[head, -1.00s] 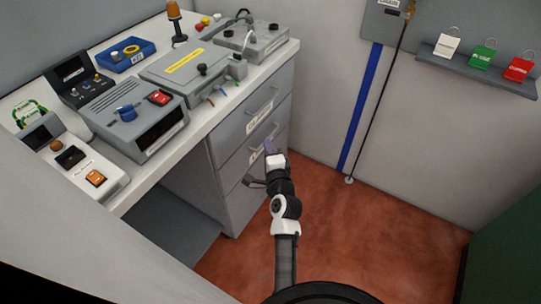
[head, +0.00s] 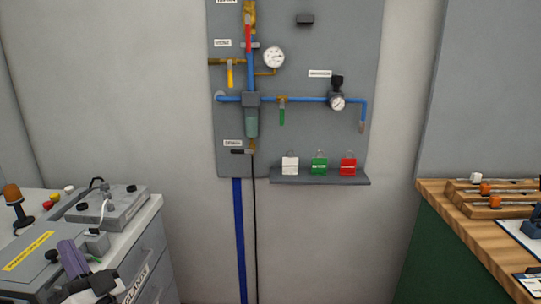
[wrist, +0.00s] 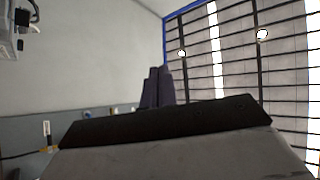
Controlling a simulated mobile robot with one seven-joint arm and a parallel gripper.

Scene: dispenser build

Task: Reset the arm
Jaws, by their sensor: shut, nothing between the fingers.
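My gripper (head: 72,258) shows at the lower left of the head view, in front of the grey equipment on the bench. Its purple fingers are together, with nothing between them, and the white and black wrist is below. In the wrist view my gripper (wrist: 157,85) has its two dark fingers side by side, pointing up towards a plain wall and a ceiling with dark bars. No object touches the fingers in that view.
A bench (head: 140,222) with grey boxes stands at left. A wall panel (head: 320,40) carries blue pipes, gauges and valves. A wooden-topped bench (head: 445,200) is at right.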

